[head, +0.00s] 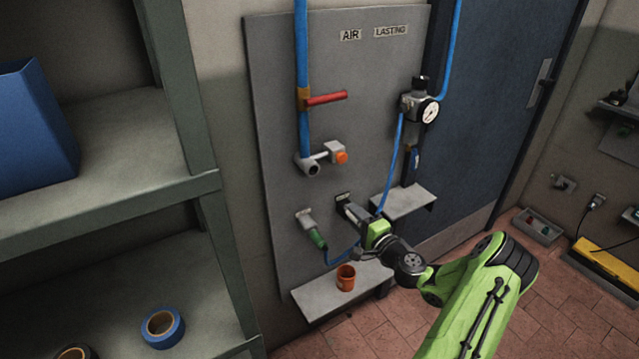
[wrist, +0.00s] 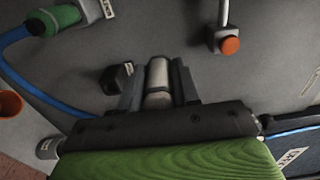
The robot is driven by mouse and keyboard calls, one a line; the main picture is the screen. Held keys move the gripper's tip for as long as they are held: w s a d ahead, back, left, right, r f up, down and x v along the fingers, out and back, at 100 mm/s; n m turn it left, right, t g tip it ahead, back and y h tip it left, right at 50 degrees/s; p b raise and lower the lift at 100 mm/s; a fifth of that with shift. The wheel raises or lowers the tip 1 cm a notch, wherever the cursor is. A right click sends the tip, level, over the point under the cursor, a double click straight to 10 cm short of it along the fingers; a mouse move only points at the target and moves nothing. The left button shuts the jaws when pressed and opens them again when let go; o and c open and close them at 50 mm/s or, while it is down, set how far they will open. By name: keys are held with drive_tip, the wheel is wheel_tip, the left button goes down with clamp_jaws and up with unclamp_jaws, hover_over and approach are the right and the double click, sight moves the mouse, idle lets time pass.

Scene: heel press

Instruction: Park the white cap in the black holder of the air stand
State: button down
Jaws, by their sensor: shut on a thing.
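The white cap (wrist: 159,76) is a pale cylinder between the two dark fingers of my gripper (wrist: 158,92) in the wrist view. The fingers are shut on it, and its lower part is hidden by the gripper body. The black holder (wrist: 113,80) is a small dark block with a white label, on the grey panel just left of the fingers. The cap is beside the holder, not in it. In the head view my gripper (head: 354,214) is close to the air stand's panel (head: 275,110), and the cap cannot be made out there.
A green-and-grey coupling (head: 311,231) on a blue hose sits left of my gripper. An orange-ended fitting (head: 340,156) is above. An orange cup (head: 346,278) stands on the low shelf (head: 318,297). A small shelf (head: 408,203) juts out at right, below the gauge (head: 428,111).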

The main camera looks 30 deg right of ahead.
drive_tip(key=d+f+b, duration=0.7)
drive_tip(key=f+b, duration=0.4)
drive_tip(key=f, duration=0.1)
drive_tip(key=shift+s+d+f+b, duration=0.2)
drive_tip(key=shift+d+f+b, duration=0.1)
drive_tip(key=shift+d, duration=0.1)
idle(0.3)
drive_tip(key=shift+w+d+r+b, duration=0.1)
drive_tip(key=shift+w+b, duration=0.6)
drive_tip(key=shift+w, duration=1.8)
drive_tip(key=shift+w+d, duration=0.1)
drive_tip(key=shift+w, duration=1.3)
drive_tip(key=c, duration=0.8)
unclamp_jaws()
drive_tip(key=shift+o, duration=0.2)
